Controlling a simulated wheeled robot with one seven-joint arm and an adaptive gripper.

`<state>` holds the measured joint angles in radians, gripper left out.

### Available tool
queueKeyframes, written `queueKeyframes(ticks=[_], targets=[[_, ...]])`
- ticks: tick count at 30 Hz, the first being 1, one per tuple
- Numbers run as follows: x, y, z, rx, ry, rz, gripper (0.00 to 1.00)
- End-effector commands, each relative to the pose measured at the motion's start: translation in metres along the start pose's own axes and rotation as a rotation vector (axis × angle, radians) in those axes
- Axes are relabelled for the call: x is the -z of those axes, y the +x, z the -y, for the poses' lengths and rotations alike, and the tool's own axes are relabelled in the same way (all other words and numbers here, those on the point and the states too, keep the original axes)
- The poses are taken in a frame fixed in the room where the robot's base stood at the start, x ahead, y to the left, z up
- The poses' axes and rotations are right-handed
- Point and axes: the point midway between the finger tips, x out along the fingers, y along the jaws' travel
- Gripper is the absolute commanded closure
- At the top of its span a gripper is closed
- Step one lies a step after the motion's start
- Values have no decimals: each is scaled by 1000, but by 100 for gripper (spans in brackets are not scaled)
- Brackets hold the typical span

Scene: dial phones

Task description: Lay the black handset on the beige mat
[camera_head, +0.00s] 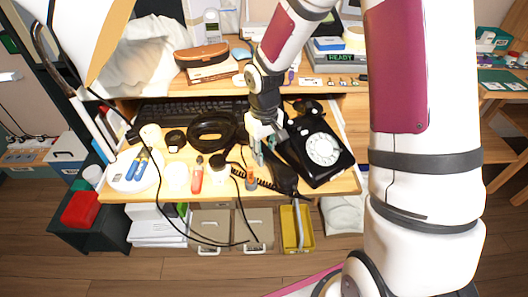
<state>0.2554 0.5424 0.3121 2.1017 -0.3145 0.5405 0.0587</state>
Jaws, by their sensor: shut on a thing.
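A black rotary phone (304,157) with a white dial sits at the right of the pulled-out desk surface, turned at an angle. The black handset (286,180) is off its cradle, at the phone's lower left near the desk's front edge. A coiled black cord runs beside it. My gripper (264,150) is over the desk just left of the phone, its fingers pointing down and shut on the handset. The exact grip is small and partly hidden by the gripper. I cannot pick out a beige mat against the tan desk.
A black cable coil (212,130), a red-handled screwdriver (197,179) and a white tray (133,170) with blue-handled tools crowd the desk to the left. A keyboard (190,108) lies behind. A yellow bin (296,229) stands below the front edge.

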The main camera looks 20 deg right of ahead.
Motion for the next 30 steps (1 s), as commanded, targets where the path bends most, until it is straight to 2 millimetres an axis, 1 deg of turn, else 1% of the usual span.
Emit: queueKeyframes(ticks=[4, 5, 6, 7, 8, 17, 20, 23, 30], targets=[[0, 3, 0, 0, 0, 0, 100], [0, 3, 0, 0, 0, 0, 72], [0, 3, 0, 0, 0, 0, 63], [0, 3, 0, 0, 0, 0, 56], [0, 3, 0, 0, 0, 0, 54], [0, 2, 0, 0, 0, 0, 54], [0, -4, 0, 0, 1, -1, 54], [0, -19, 0, -1, 2, -3, 54], [0, -69, 0, -1, 1, -4, 54]])
